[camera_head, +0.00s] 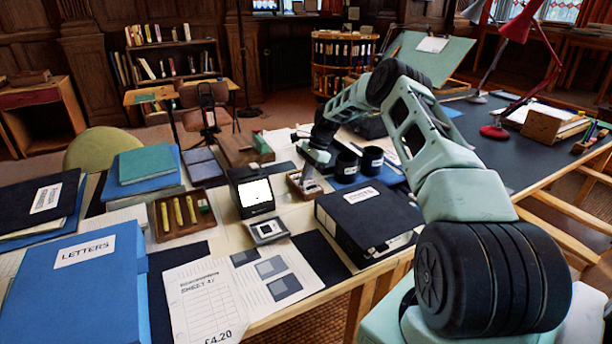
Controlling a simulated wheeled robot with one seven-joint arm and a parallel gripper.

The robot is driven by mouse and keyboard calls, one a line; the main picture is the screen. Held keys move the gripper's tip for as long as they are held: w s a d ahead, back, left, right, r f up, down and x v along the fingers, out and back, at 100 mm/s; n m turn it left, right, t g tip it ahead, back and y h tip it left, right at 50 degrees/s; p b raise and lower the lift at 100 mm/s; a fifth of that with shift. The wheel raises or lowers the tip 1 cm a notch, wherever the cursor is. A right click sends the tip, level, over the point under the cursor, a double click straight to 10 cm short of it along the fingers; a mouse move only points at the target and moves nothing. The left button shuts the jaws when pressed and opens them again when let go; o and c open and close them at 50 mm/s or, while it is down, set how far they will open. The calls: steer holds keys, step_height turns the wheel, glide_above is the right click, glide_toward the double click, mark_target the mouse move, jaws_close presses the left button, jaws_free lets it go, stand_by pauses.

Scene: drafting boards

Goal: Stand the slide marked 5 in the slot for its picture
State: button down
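My gripper (311,178) points down over a small wooden box (294,184) near the middle of the table. Its fingers are small and partly hidden, so I cannot tell whether they are open or hold anything. A square grey-framed piece (268,229) with a dark middle lies in front of a black viewer with a lit white screen (255,192). No mark 5 is readable on any slide, and no numbered slot can be made out. A printed sheet with dark pictures (272,273) lies nearer the front.
A black binder (365,222) stands close right of the box, with dark cups (347,166) behind. A wooden tray with yellow sticks (180,213) is left of the viewer. A blue LETTERS box (80,290) fills the front left. Books (147,165) are stacked behind.

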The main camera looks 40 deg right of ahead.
steer(key=shift+s+f, duration=0.1)
steer(key=shift+f, duration=0.15)
